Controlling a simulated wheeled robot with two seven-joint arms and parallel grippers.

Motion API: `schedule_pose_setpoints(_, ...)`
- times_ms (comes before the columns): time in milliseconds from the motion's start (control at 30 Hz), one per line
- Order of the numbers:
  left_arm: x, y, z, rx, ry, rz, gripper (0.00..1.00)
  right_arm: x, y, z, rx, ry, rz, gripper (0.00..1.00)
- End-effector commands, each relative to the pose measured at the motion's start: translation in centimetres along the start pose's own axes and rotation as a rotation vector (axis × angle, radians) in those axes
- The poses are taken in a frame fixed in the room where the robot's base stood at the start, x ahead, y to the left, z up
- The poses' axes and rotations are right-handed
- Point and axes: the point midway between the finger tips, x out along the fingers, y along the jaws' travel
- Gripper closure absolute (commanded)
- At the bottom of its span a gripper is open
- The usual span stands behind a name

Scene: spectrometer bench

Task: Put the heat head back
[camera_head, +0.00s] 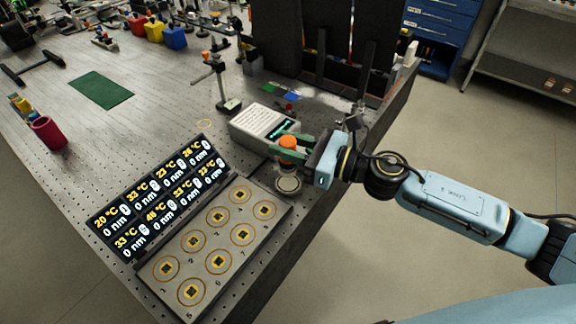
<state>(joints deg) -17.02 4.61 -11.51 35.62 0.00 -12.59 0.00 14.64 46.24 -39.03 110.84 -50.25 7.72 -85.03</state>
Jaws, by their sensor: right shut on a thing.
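My right gripper (290,151) reaches in from the right at the table's near right edge. It is shut on the heat head (288,142), of which an orange top shows between the fingers. The fingers hide part of its body. Just below it in the picture is a round pale holder (288,184) at the table edge; I cannot tell whether the heat head touches it. My left gripper is not in view.
A sample plate (205,247) with several numbered round spots lies left of the holder, beside a dark display panel (160,197) with temperatures. A white instrument box (263,128) stands close behind the gripper. A green mat (101,90) lies far left.

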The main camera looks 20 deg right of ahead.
Motion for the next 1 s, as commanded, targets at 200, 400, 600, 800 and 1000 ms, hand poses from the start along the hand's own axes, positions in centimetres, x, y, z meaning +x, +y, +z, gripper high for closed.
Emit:
schedule_pose_setpoints(200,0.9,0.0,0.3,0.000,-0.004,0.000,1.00,0.0,0.0,-2.0,0.003,-0.003,-0.002,1.00)
schedule_pose_setpoints(400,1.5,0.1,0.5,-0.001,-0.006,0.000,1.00,0.0,-0.1,-4.1,0.000,-0.003,-0.002,1.00)
schedule_pose_setpoints(600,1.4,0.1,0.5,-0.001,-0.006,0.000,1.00,0.0,-0.1,-3.9,-0.002,-0.003,-0.002,1.00)
schedule_pose_setpoints(800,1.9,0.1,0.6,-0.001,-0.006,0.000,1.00,0.0,0.0,-4.4,-0.001,-0.002,-0.002,0.66)
schedule_pose_setpoints(1000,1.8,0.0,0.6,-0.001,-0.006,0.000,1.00,0.0,0.0,-4.4,-0.001,-0.001,-0.002,0.48)
